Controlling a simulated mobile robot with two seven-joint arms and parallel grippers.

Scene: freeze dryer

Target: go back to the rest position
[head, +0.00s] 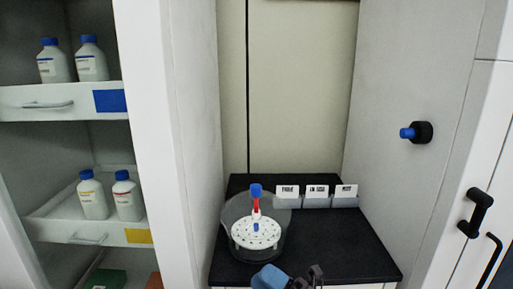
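A clear round vessel (230,215) stands on the bench, with a perforated white disc (255,234) and a red piece with a blue cap (256,191). Three labelled grey bins (316,203) stand behind. Shelves with white bottles (92,62) are left; a blue-black knob (421,132) is right.

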